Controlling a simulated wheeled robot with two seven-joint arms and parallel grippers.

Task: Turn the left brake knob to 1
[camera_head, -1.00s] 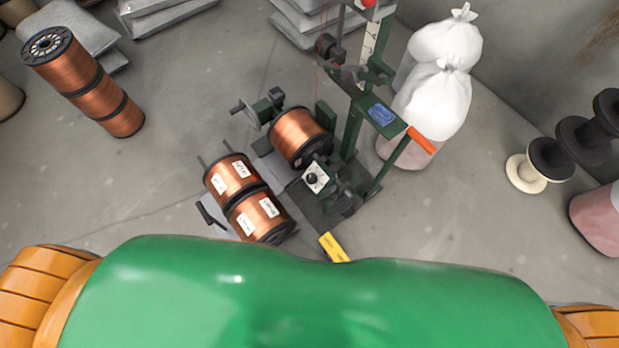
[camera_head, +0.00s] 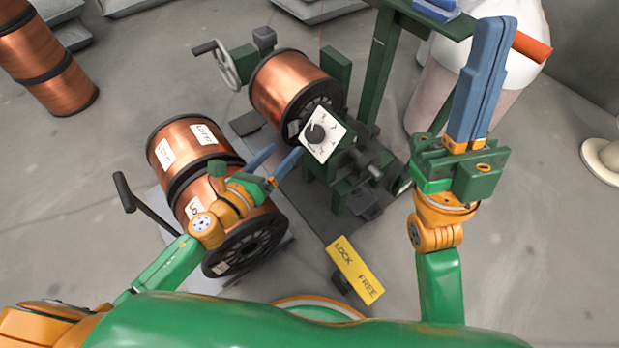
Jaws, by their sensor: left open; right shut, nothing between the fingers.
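The brake knob (camera_head: 316,132) is a black dial on a white square plate (camera_head: 322,146) with marks around it, on the green winding machine (camera_head: 346,168). The numbers on the plate are too small to read. My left gripper (camera_head: 284,162) is open, its blue fingers pointing toward the plate from the lower left, and it appears apart from the knob. My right gripper (camera_head: 487,75) is shut and empty, its blue fingers pointing up, to the right of the machine.
A copper spool (camera_head: 290,82) sits on the machine beside the plate. Two labelled spools (camera_head: 180,145) lie at the left under my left arm. A yellow LOCK/FREE sign (camera_head: 355,270) is in front. A handwheel (camera_head: 226,66) and white bags (camera_head: 438,82) flank the machine.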

